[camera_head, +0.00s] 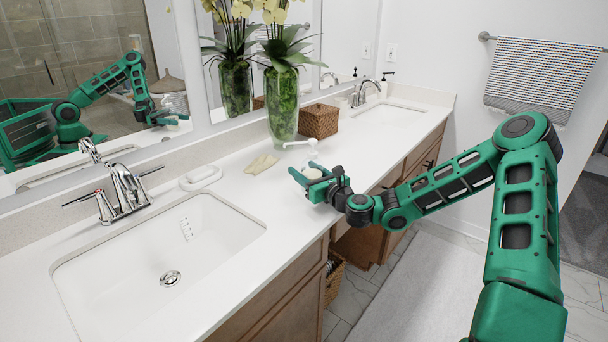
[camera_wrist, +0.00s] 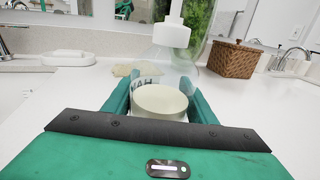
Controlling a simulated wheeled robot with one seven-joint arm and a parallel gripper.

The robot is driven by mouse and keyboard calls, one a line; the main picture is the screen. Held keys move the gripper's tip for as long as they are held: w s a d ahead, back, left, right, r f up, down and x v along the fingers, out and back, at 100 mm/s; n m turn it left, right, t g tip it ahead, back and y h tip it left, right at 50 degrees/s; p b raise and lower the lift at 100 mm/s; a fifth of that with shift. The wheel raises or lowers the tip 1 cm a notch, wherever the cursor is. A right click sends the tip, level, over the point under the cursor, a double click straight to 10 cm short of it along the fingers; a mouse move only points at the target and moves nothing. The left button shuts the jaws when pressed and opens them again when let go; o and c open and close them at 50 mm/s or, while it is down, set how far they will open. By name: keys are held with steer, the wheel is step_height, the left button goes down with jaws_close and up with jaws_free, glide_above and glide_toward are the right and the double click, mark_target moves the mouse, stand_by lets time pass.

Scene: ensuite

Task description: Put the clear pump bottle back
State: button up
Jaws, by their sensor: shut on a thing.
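The clear pump bottle (camera_head: 313,157) is between the green fingers of my gripper (camera_head: 311,178), over the counter near its front edge. In the wrist view, its white pump (camera_wrist: 172,36) points up and its see-through body is between the two fingers (camera_wrist: 158,88), which are shut on it. Dark lettering shows on its side. A pale cream disc (camera_wrist: 160,100) shows between the fingers; I cannot tell if it is the bottle's contents. The bottle's base is hidden, so I cannot tell whether it touches the counter.
The white counter (camera_head: 235,205) has a sink (camera_head: 125,265) at left and another (camera_head: 385,112) at the back. A glass vase (camera_head: 283,105), a wicker box (camera_head: 319,121), a beige cloth (camera_head: 261,164) and a white dish (camera_head: 200,178) stand near. A dark-topped bottle (camera_head: 384,88) is by the far sink.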

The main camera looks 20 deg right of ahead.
steer(key=shift+f, duration=0.2)
steer(key=o, duration=1.5)
steer(key=shift+f, duration=0.15)
steer(key=shift+c, duration=0.2)
steer(key=v, duration=1.2)
